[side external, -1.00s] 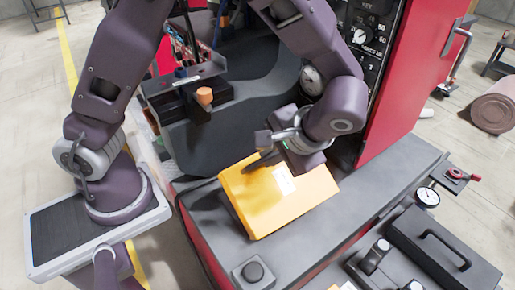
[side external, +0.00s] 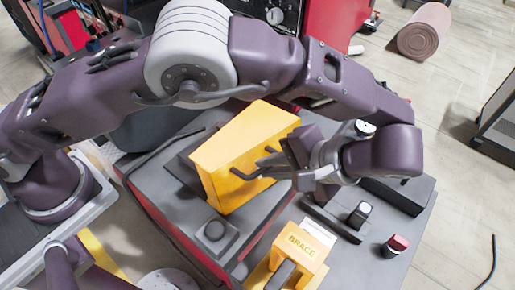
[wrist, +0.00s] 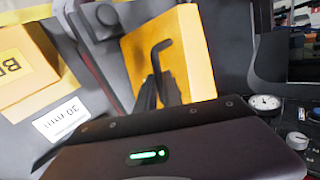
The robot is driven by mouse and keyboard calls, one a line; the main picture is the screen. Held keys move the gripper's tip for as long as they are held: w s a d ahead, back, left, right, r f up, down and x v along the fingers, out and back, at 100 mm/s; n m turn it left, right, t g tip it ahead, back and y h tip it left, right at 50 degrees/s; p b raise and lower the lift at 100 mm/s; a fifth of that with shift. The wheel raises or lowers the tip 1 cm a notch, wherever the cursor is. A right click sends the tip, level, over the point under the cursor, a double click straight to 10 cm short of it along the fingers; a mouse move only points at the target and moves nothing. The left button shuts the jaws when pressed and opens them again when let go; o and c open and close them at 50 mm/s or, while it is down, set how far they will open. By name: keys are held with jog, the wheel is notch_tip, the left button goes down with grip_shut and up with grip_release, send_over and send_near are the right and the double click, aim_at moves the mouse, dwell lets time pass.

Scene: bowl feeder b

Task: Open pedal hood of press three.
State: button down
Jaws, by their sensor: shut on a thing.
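The yellow pedal hood (side external: 230,165) stands tilted up on the grey bench top in the side view, with a dark recess or base (side external: 183,172) beside its left edge. It also shows in the wrist view (wrist: 190,60), with a black bent handle (wrist: 160,58) on its face. My gripper (side external: 268,166) is at the hood's right-hand face, its fingers shut on the handle. In the wrist view the fingers (wrist: 157,95) close around the lower part of the handle. The exact contact is partly hidden.
A black button box (side external: 213,233) sits in front of the hood. A yellow block marked BRACE (side external: 300,248) stands at the front right, close below my wrist. A red-topped knob (side external: 396,244) is at the right. My arm link passes above the hood.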

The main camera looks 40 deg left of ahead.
jog(key=shift+s+d+f+y, duration=0.1)
jog(key=shift+d+f+y, duration=0.5)
jog(key=shift+d+f, duration=0.1)
jog(key=shift+r, duration=0.1)
jog(key=c, duration=1.5)
grip_release()
notch_tip(320, 180, up, 10)
